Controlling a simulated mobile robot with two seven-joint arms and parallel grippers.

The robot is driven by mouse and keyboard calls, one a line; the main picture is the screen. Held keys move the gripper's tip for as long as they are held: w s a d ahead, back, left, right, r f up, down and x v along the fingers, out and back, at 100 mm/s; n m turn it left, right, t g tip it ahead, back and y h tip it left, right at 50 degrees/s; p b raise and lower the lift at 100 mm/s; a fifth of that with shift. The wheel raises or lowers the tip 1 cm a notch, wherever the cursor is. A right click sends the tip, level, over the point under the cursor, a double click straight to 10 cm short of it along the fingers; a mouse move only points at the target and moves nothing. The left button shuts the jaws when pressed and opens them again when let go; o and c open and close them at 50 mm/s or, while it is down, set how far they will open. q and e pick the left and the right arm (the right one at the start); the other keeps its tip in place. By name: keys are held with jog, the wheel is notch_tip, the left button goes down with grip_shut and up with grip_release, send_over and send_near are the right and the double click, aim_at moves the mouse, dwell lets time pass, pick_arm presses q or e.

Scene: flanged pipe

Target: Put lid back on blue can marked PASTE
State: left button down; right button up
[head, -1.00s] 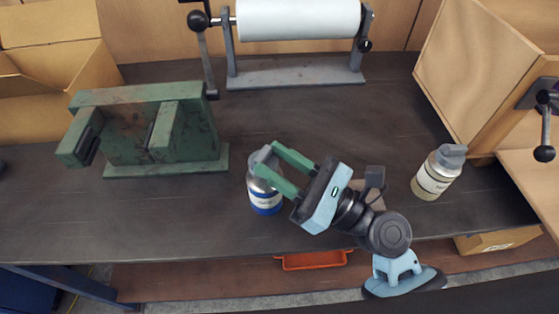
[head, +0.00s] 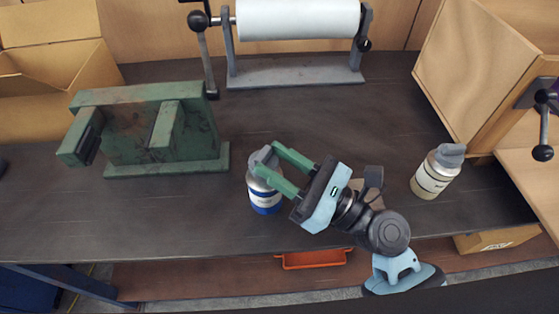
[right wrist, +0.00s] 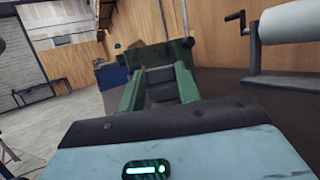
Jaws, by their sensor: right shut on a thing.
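The blue can (head: 264,197), silver with a blue band and a pale label, stands upright near the front of the bench. Its lettering is too small to read. My right gripper (head: 268,160) is at the top of the can, its green fingers shut on a grey lid (head: 262,155). The lid is at the can's mouth; the fingers partly hide the join, so I cannot tell whether it is fully seated. In the right wrist view a dark grey piece, apparently the lid (right wrist: 162,92), shows between the fingers. My left gripper is not in view.
A second can (head: 436,173) with a grey cap and yellowish bands stands to the right, near a wooden box (head: 480,75). A green metal fixture (head: 150,130) stands left, a white roll on a stand (head: 297,20) at the back.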

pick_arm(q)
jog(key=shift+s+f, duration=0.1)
pick_arm(e)
jog(key=shift+f, duration=0.4)
dwell(1.0)
jog(key=o, duration=1.5)
jog(key=shift+r, duration=0.1)
jog(key=shift+r+p, duration=2.15)
jog(key=shift+r, duration=0.55)
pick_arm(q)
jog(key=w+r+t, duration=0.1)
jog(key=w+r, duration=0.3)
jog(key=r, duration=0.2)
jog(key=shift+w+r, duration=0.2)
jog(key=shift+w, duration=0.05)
pick_arm(e)
grip_shut()
